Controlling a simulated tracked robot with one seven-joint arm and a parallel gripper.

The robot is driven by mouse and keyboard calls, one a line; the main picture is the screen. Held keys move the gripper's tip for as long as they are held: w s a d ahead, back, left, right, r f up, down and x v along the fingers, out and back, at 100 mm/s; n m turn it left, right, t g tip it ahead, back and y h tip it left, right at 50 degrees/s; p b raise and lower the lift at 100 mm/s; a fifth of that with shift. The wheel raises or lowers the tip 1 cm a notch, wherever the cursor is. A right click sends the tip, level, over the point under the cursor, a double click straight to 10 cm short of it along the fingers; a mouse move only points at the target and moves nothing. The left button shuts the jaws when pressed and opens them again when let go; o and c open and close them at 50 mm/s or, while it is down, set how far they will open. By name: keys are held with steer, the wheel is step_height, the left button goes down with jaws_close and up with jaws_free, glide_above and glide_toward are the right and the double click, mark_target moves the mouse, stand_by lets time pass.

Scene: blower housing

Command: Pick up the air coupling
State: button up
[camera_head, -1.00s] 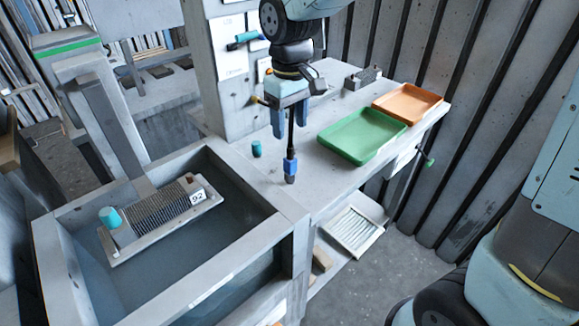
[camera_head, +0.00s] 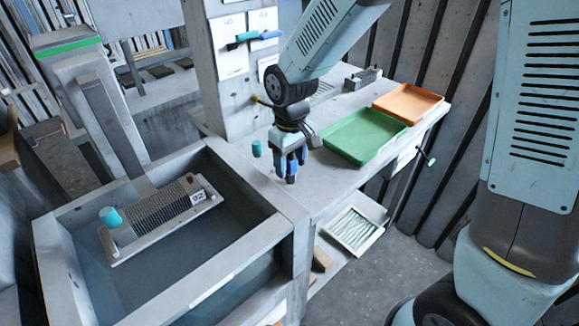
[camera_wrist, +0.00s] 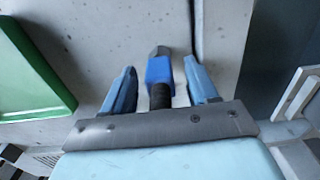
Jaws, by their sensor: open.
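The air coupling, a blue body with a grey tip and a black ribbed stem, shows in the wrist view (camera_wrist: 160,69) between my fingers. In the head view the air coupling (camera_head: 291,178) is mostly hidden by my gripper (camera_head: 288,166), with its lower end showing near the bench edge. My gripper (camera_wrist: 160,72) is open, one finger on each side of the coupling. A gap shows on both sides, so it does not look gripped. The blue body and grey tip lie at and just beyond the fingertips.
A green tray (camera_head: 352,152) and an orange tray (camera_head: 408,104) are on the bench to the right. A small teal cylinder (camera_head: 257,149) stands left of my gripper. A basin (camera_head: 205,282) with a finned unit (camera_head: 165,218) marked 92 is at the lower left.

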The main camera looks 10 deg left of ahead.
steer(key=shift+f, duration=0.2)
steer(key=shift+c, duration=0.4)
jaws_close()
